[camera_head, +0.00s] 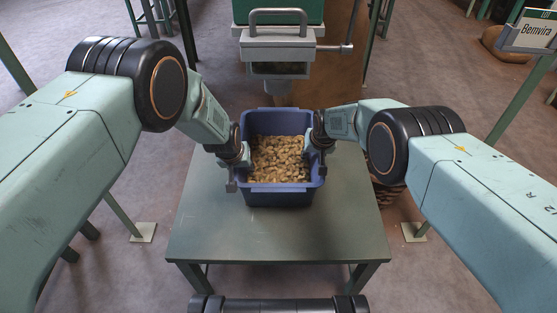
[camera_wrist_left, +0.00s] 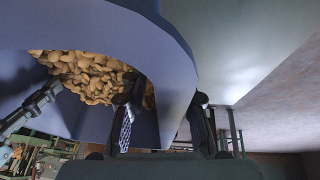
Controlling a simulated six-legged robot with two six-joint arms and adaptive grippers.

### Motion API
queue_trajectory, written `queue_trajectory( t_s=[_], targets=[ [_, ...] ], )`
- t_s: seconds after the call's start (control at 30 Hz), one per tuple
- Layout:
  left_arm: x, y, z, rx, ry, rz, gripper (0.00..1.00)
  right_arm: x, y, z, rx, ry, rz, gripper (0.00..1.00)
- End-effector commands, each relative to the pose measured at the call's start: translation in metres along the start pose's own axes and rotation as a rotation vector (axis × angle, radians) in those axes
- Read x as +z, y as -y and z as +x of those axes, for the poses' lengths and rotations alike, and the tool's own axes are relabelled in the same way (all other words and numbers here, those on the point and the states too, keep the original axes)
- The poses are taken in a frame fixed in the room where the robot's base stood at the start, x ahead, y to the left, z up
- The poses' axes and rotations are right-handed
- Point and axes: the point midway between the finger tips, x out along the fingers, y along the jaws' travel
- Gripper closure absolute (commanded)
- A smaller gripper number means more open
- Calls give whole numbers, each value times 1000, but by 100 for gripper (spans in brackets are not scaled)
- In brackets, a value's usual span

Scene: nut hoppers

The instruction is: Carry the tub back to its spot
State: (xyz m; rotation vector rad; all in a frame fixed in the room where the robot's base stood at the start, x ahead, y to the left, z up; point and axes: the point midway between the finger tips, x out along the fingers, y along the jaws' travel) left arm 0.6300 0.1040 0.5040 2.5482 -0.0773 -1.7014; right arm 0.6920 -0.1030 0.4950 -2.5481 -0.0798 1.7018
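The tub (camera_head: 282,197) is blue, open-topped and filled with pale brown nuts (camera_head: 279,158). It is upright over the grey-green table, in front of the hopper spout; I cannot tell whether its base touches the tabletop. My left gripper (camera_head: 238,165) is at its left wall and my right gripper (camera_head: 317,160) at its right wall. In the left wrist view the tub's wall (camera_wrist_left: 172,75) runs between my left gripper's fingers (camera_wrist_left: 163,125), one inside and one outside. The right gripper straddles the opposite wall in the same way. Its fingertips are partly hidden.
The table (camera_head: 225,235) has bare room in front of and beside the tub. The hopper (camera_head: 278,45), with a grey spout and side handle, stands just behind. A sign (camera_head: 535,30) reading "Benvira" is at the far right. Stacked round items show behind my right arm.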

Motion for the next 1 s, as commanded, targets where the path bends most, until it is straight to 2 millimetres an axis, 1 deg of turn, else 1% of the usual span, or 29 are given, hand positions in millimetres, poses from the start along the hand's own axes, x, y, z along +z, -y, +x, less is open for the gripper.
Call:
queue_trajectory(
  t_s=[0.1,0.13,0.47,1.0],
  targets=[
    [0,0,0,0,0,0,71,0,0,0,0,0,0,71],
    [0,0,0,0,0,0,72,0,0,0,0,0,0,72],
    [0,0,0,0,0,0,100,0,0,0,0,0,0,100],
    [0,-1,0,1,-2,3,100,0,2,0,-1,-1,-3,100]
  ],
)
